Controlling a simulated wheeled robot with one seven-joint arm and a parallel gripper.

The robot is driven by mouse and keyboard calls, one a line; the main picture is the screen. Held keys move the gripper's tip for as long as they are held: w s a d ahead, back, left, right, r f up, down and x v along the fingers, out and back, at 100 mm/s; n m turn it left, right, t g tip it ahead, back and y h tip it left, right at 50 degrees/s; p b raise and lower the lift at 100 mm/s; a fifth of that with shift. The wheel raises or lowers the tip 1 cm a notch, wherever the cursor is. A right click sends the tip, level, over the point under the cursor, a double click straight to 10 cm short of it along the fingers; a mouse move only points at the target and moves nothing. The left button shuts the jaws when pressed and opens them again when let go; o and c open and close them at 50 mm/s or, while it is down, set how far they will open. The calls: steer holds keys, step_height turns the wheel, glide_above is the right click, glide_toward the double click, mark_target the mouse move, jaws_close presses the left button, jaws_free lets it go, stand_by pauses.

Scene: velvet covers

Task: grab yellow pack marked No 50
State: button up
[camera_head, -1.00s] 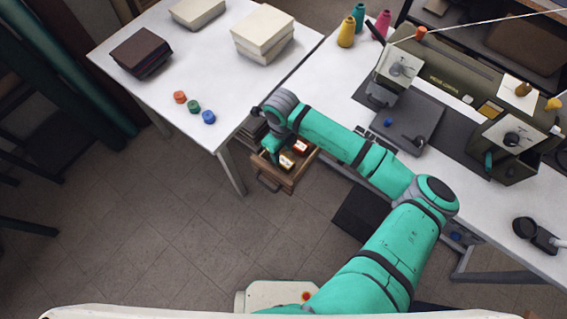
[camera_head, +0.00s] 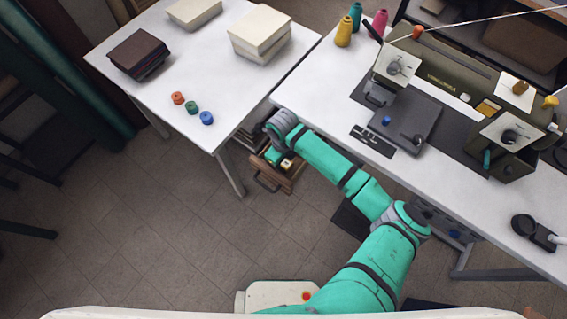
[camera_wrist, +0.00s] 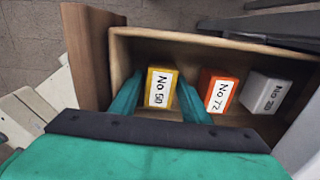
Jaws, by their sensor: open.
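The yellow pack marked No 50 (camera_wrist: 160,88) stands in the left part of an open wooden drawer (camera_wrist: 203,42) in the wrist view. My gripper (camera_wrist: 158,95) is open, with one teal finger on each side of this pack. I cannot tell whether the fingers touch it. In the head view my arm hides most of the drawer (camera_head: 287,181), and a pale pack top (camera_head: 287,163) shows beside the gripper.
The drawer's walls surround the packs closely. A white table (camera_head: 160,62) with cloth stacks and several spools stands at left. A sewing table (camera_head: 310,88) with a machine (camera_head: 450,80) is at right. The floor in front is clear.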

steer(key=c, duration=0.8)
